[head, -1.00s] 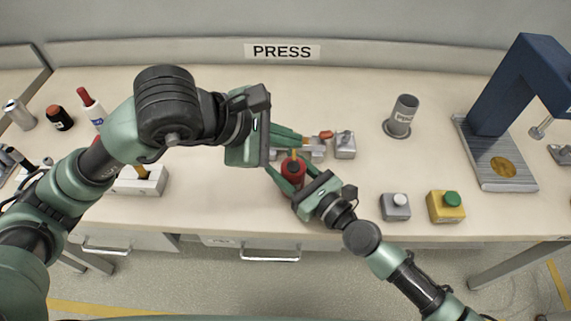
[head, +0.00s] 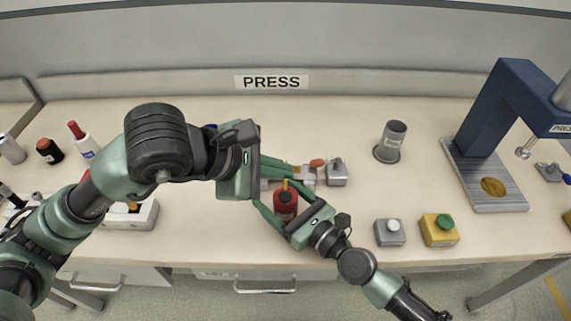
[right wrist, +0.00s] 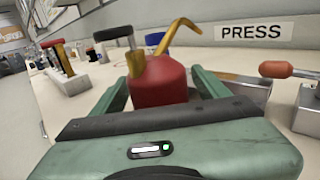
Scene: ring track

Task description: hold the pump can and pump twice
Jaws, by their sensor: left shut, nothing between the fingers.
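The red pump can (head: 285,207) stands on the bench. In the right wrist view the can (right wrist: 158,83) shows its yellow spout and a dark-topped pump handle. My right gripper (head: 279,213) has its green fingers on both sides of the can and appears shut on it. It also shows in the right wrist view (right wrist: 160,90). My left gripper (head: 298,170) reaches in from the left, just above and behind the can in the picture. Its fingers are together and empty. Whether they touch the pump top cannot be told.
A grey fixture with an orange-tipped lever (head: 317,164) stands behind the can. To the right are a grey button box (head: 390,238), a yellow box with a green button (head: 438,235), a grey cup (head: 391,143) and a blue press (head: 490,115). Bottles stand left.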

